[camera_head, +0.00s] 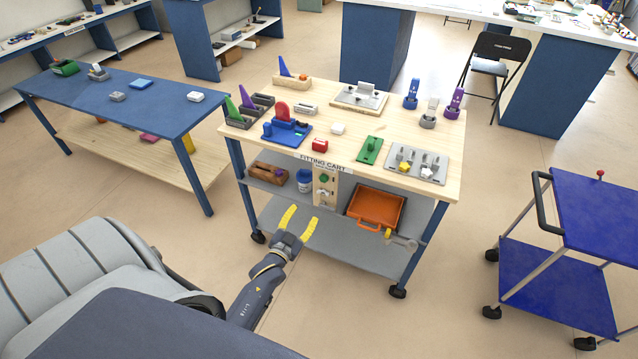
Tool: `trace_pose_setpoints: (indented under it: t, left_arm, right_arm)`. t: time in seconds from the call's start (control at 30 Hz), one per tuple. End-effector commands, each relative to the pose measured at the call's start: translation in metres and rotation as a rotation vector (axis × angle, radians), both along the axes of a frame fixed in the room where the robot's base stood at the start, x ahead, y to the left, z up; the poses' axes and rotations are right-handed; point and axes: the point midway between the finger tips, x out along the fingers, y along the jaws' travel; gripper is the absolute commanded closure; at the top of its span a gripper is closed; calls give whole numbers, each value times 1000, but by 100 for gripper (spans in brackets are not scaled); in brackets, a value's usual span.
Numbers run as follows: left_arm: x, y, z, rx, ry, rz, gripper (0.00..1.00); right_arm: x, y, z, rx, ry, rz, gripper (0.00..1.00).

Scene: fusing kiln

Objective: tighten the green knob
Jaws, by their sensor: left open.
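A wooden panel (333,186) hangs under the front edge of the fitting cart's top (300,146). A small green knob (324,178) sits on its upper part. Whether the knob is loose or tight is too small to tell. My left gripper (300,222) is open and empty, with its two yellow fingertips spread. In the picture it is below and a little left of the knob, apart from it and in front of the cart's lower shelf. My right gripper is not in view.
A brown wooden carrier (270,173) and a blue tub (305,181) stand left of the panel. An open orange case (376,208) is to its right. Several fixtures crowd the cart top. A blue table (125,97) stands left, a blue trolley (600,215) right.

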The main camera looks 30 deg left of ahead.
Motion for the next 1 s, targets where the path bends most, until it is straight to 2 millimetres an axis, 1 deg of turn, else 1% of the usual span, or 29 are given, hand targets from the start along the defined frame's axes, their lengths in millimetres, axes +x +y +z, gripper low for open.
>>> trace_pose_setpoints:
  t: [0.03,0.1,0.3,0.5,0.67,0.77,0.87,1.0]
  left_arm:
    - [-5,-1,1,-76,-14,2,51]
    - [-9,-3,4,-191,-40,5,51]
    - [-12,-5,15,-494,-111,8,51]
    - [-11,-5,20,-685,-152,8,51]
    - [-9,-5,20,-745,-162,9,51]
    - [-1,-4,20,-754,-165,9,51]
    - [11,-2,20,-753,-165,8,51]
    - [35,2,21,-753,-165,8,51]
  right_arm:
    - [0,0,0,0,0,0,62]
    - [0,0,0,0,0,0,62]
    - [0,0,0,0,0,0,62]
    - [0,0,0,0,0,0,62]
    - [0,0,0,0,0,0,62]
    - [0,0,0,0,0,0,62]
    - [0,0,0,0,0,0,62]
    - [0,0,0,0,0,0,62]
